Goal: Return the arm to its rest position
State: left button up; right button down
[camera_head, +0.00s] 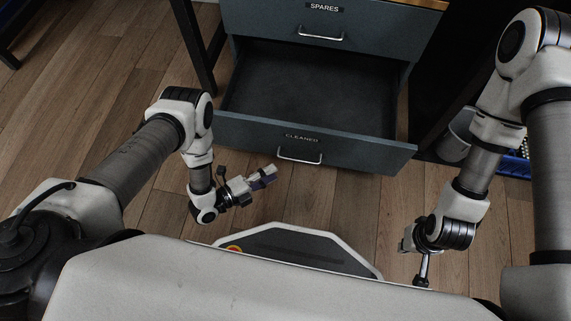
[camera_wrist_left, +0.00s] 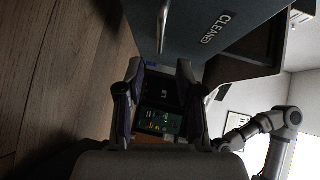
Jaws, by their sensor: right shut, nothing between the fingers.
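My left gripper (camera_head: 262,177) hangs low over the wooden floor, in front of the open drawer labelled CLEANED, pointing right. In the left wrist view its two fingers (camera_wrist_left: 159,72) stand apart with nothing seen held between them. My right arm reaches down at the right of the head view. Its gripper (camera_head: 423,270) is small, low and close to my body, clear of the drawer, and shut with nothing held.
The drawer CLEANED (camera_head: 250,128) is pulled out and looks empty. Its front edge is close to my left gripper. The drawer SPARES (camera_head: 375,28) above is shut. A grey bin (camera_head: 455,143) and blue crate (camera_head: 514,166) stand at the right. Floor is clear at the left.

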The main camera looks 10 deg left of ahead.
pick_arm(q)
jog(key=shift+v, duration=0.8)
